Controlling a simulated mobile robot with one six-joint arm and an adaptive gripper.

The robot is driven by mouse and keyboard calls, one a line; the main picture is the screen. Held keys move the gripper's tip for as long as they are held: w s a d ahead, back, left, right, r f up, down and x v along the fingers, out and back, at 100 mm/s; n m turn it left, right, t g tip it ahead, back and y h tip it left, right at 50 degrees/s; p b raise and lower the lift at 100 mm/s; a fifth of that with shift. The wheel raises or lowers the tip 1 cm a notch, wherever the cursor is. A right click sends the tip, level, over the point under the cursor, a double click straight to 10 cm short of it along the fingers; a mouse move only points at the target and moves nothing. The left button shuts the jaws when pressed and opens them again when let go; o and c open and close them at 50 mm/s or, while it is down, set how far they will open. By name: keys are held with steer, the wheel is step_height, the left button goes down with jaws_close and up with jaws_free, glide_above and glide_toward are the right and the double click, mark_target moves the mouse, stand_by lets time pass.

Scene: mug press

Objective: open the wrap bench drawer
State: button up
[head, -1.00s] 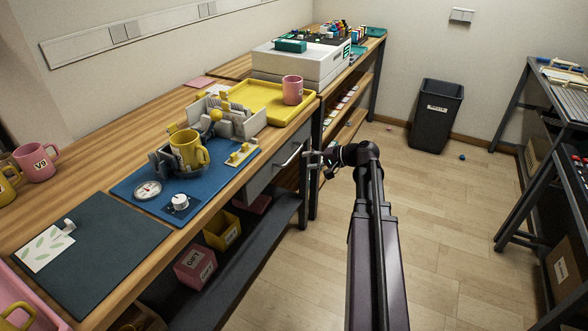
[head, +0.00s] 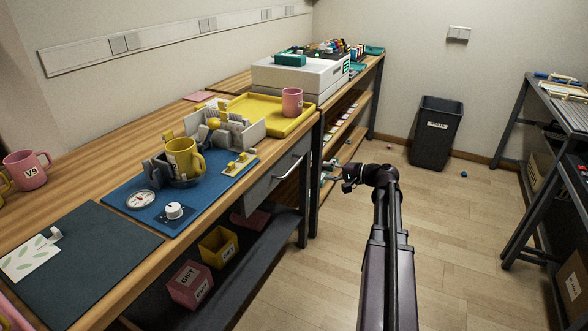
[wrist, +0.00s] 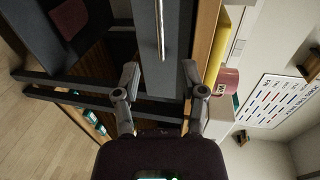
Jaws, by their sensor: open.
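The wrap bench drawer (head: 262,189) is a grey front under the wooden bench top, and it looks shut. Its pale bar handle (head: 289,167) stands out from the front. In the wrist view the handle (wrist: 161,32) runs upright at the top, ahead of the fingers and roughly between them, over the grey drawer front (wrist: 172,75). My gripper (head: 329,165) is open and empty, to the right of the handle and apart from it. The wrist view shows both fingers spread (wrist: 160,98), with nothing between them.
Boxes sit on the lower shelf (head: 262,262). A black bin (head: 436,132) stands at the back.

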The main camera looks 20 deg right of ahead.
mark_target(292, 168)
steer(key=b+x, duration=0.2)
steer(key=x, duration=1.1)
steer(key=shift+w+a+b, duration=0.15)
steer(key=shift+w+b, duration=0.1)
steer(key=shift+b, duration=0.1)
